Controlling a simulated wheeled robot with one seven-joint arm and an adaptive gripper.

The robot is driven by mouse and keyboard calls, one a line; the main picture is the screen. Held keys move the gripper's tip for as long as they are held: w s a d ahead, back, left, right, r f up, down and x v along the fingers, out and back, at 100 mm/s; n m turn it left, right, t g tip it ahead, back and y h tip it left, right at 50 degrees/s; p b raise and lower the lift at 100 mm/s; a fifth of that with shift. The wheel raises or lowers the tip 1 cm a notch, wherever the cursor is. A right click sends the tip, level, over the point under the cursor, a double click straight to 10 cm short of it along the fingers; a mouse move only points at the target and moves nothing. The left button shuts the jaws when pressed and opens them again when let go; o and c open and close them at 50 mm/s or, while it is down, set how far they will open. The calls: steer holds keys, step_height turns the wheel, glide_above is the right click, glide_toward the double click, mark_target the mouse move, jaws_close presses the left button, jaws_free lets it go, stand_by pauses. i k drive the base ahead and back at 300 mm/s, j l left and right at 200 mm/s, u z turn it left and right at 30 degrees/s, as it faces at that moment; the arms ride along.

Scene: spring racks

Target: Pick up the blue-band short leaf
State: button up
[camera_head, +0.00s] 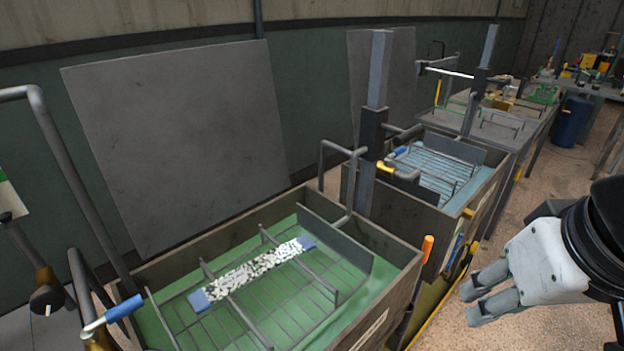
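A speckled black-and-white strip (252,271) with a blue band at each end lies in the near tank. It looks like the blue-band short leaf. It rests slantwise across the wire rack (290,312), over the green floor of the tank. My gripper (471,304) is at the right, outside the tank and well apart from the strip. Its two grey fingers point left, with a gap between them and nothing held.
The near tank (385,292) has raised walls and upright rack bars beside the strip. A dark post (376,130) stands behind it. A second tank (478,195) with blue contents is farther back. A blue-handled lever (124,308) is at the near left. Open floor lies right.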

mark_target(204, 298)
steer(key=i+l+u, duration=0.1)
steer(key=l+u, duration=0.45)
steer(key=i+l+u, duration=0.25)
steer(key=u, duration=0.25)
steer(key=i+l+u, duration=0.15)
steer(key=l+u, duration=0.3)
